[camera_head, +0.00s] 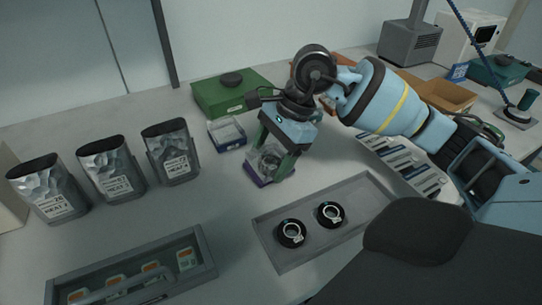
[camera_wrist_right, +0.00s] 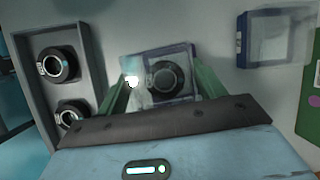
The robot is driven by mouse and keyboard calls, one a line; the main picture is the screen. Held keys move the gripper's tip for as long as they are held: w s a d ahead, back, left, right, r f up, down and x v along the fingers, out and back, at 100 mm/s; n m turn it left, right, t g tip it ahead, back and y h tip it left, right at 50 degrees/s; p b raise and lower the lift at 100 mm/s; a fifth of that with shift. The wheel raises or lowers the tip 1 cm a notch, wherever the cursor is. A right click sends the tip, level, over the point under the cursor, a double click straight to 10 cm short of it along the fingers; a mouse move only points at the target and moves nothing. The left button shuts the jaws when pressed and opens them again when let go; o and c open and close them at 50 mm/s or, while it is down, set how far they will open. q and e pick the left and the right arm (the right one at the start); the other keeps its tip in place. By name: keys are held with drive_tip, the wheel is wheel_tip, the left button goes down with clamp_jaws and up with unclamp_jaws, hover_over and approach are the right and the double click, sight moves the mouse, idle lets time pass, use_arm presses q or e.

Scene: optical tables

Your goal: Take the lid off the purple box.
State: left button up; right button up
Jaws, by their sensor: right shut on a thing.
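The purple box (camera_head: 257,181) is a small box with a purple base and a clear lid (camera_head: 268,160), in the middle of the table in the head view. In the right wrist view the purple base (camera_wrist_right: 195,52) shows under the clear lid (camera_wrist_right: 138,88), with a dark ring-shaped part inside. My right gripper (camera_head: 272,158) points down over the box, its green fingers on either side of the lid and shut on it. It also shows in the right wrist view (camera_wrist_right: 160,85). I cannot tell whether the lid is clear of the base. My left gripper is not in view.
A blue-edged clear box (camera_head: 226,134) stands just behind left, with a green case (camera_head: 230,95) behind it. A grey tray (camera_head: 275,258) with two black ring mounts lies in front. Silver pouches (camera_head: 112,168) stand left. Bare table lies between the pouches and the box.

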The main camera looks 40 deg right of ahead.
sight(262, 158)
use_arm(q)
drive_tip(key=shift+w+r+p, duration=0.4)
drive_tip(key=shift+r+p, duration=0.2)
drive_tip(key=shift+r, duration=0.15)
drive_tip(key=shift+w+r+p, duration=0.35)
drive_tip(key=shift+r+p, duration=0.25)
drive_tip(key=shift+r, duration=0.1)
use_arm(e)
drive_tip(key=shift+r, duration=1.95)
drive_tip(key=shift+a, duration=0.1)
drive_tip(key=shift+c, duration=0.5)
